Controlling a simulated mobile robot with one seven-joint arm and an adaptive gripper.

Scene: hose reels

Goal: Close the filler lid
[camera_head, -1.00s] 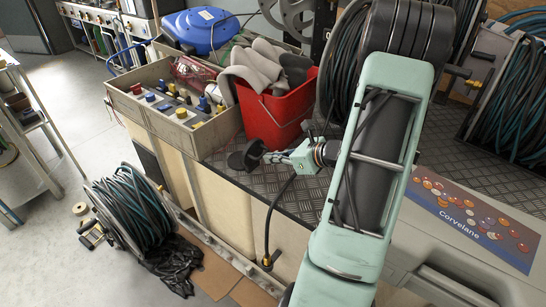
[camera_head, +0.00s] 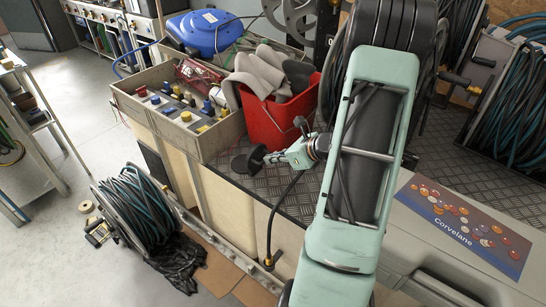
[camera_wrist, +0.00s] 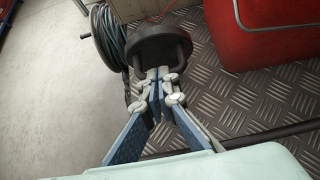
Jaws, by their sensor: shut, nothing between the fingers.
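A black round part (camera_head: 247,161), which looks like the filler lid, stands at the left edge of the metal tread-plate deck. In the wrist view the dark round lid (camera_wrist: 150,42) has two short lugs on its near side. My gripper (camera_head: 268,158) is just right of it in the head view. In the wrist view my gripper (camera_wrist: 158,74) is shut and empty, its fingertips at the lid's near side between the lugs. I cannot tell if they touch it. The filler opening is hidden, and the lid's angle is unclear.
A red bucket (camera_head: 266,126) with grey cloths stands behind my gripper. A grey box (camera_head: 190,142) of fittings is at left. A hose reel (camera_head: 138,210) stands on the floor below the deck edge. A grey case (camera_head: 405,222) lies at right.

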